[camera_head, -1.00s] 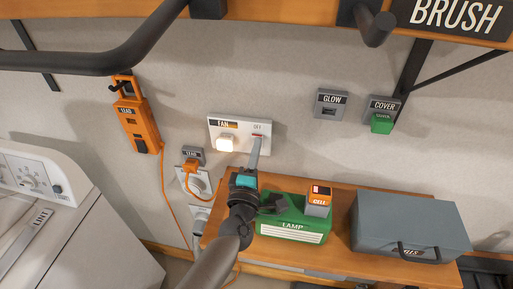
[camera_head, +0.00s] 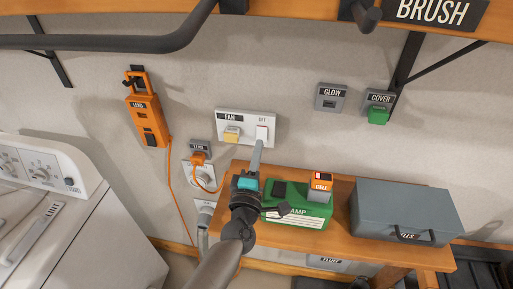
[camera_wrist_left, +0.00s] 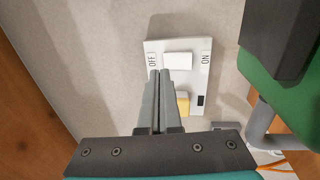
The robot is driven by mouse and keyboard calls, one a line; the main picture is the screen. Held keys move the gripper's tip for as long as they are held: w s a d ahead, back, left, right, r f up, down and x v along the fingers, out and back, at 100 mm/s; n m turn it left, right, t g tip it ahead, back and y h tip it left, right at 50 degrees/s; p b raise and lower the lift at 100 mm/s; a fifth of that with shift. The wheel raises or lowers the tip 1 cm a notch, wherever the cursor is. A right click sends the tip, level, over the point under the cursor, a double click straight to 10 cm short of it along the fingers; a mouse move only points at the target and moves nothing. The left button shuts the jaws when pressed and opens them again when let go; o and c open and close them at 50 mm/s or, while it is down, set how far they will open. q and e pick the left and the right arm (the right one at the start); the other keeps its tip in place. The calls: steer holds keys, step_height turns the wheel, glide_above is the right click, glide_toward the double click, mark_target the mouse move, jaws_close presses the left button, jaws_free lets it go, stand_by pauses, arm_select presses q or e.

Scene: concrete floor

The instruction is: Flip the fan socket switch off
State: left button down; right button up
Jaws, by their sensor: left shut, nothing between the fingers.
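The fan socket (camera_head: 248,131) is a white wall plate with a FAN label, a yellow plug-like block (camera_head: 232,134) and a rocker switch (camera_head: 262,132) under an OFF label. The block looks unlit. The plate also shows in the left wrist view (camera_wrist_left: 201,78), its white switch (camera_wrist_left: 178,61) between OFF and ON labels. My left gripper (camera_head: 257,143) is shut and empty, pointing up at the switch's lower edge. In the left wrist view its tips (camera_wrist_left: 159,73) lie beside the switch; contact cannot be told. My right gripper is not in view.
A wooden bench (camera_head: 340,238) below carries a green lamp box (camera_head: 310,218), an orange-grey cell (camera_head: 320,186) and a grey case (camera_head: 405,208). An orange lead unit (camera_head: 147,112) and cabled sockets are left. GLOW (camera_head: 330,98) and COVER (camera_head: 378,107) switches are right.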

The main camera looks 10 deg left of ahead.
arm_select(q)
steer(key=s, duration=0.8)
steer(key=shift+s+r, duration=0.35)
steer(key=shift+r, duration=0.05)
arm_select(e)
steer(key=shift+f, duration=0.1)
arm_select(q)
steer(key=shift+d, duration=0.1)
